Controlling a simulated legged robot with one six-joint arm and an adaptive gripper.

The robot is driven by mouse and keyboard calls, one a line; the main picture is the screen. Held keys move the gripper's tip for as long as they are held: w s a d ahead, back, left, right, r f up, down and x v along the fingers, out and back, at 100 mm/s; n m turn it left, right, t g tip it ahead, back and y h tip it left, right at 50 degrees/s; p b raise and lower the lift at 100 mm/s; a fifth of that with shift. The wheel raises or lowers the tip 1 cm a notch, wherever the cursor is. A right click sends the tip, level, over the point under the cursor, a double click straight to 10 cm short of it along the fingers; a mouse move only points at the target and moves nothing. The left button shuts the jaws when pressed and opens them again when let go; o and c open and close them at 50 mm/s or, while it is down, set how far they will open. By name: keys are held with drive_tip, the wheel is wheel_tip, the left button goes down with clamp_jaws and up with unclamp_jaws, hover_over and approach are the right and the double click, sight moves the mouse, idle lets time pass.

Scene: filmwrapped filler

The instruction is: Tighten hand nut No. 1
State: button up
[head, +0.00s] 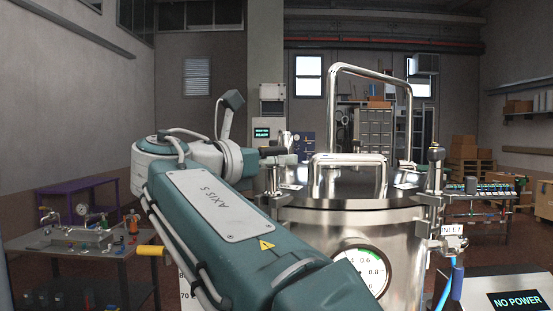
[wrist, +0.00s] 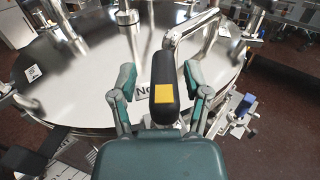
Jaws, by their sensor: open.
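The steel vessel's round lid (head: 350,193) carries clamps around its rim. One clamp (head: 436,180) stands upright at the right, and another (head: 274,185) at the left, below my gripper (head: 274,155). In the wrist view, my gripper (wrist: 161,84) is open over the near rim of the lid (wrist: 90,95). A black rounded piece with a yellow square (wrist: 165,95) shows between the fingers; I cannot tell whether it is touched. A label beginning "No" (wrist: 142,90) is partly hidden behind it. Which hand nut is No. 1 cannot be read.
A tall steel arch (head: 370,70) and a lower lid handle (head: 350,158) rise above the lid. A pressure gauge (head: 366,270) is on the vessel's front. A cluttered bench (head: 75,245) stands at left, and a "NO POWER" panel (head: 517,301) at lower right.

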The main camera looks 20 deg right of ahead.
drive_tip(key=shift+s+d, duration=0.1)
drive_tip(key=shift+d, duration=0.15)
clamp_jaws()
drive_tip(key=shift+m+g+h, duration=0.3)
drive_tip(key=shift+m+g, duration=0.2)
drive_tip(key=shift+g, duration=0.2)
drive_tip(key=shift+m+g, duration=0.5)
drive_tip(key=shift+g, duration=0.3)
drive_tip(key=shift+s+m+g+h, duration=0.15)
drive_tip(key=shift+m+g+h, duration=0.1)
drive_tip(key=shift+m+g, duration=1)
drive_tip(key=shift+s+m+g+h, duration=0.1)
drive_tip(key=shift+m+g+h, duration=0.15)
drive_tip(key=shift+m+g, duration=0.95)
drive_tip(key=shift+n+g, duration=0.35)
drive_tip(key=shift+g, duration=0.4)
drive_tip(key=shift+s, duration=0.1)
unclamp_jaws()
